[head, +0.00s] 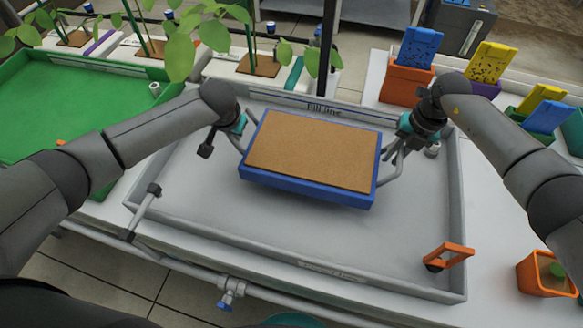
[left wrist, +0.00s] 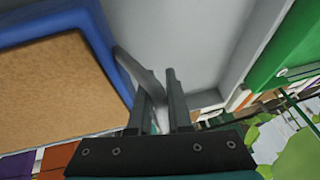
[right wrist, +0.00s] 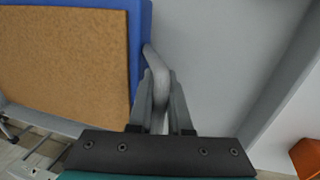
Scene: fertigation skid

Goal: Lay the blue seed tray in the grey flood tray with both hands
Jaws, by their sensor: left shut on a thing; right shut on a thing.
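The blue seed tray (head: 300,188), filled with a flat brown surface (head: 312,150), is over the middle of the grey flood tray (head: 210,205). Its near side looks slightly raised off the floor, but I cannot tell whether any part touches. My left gripper (head: 240,132) is shut on the tray's left grey handle; the blue rim also shows in the left wrist view (left wrist: 108,50). My right gripper (head: 394,148) is shut on the right grey handle, which shows between the fingers in the right wrist view (right wrist: 158,85).
An orange clip-like piece (head: 450,256) is at the flood tray's near right corner. A green tray (head: 85,100) stands left. Potted plants (head: 258,66) line the back. Orange, purple and green boxes with blue and yellow cards (head: 420,48) stand right. The flood tray's floor is mostly clear.

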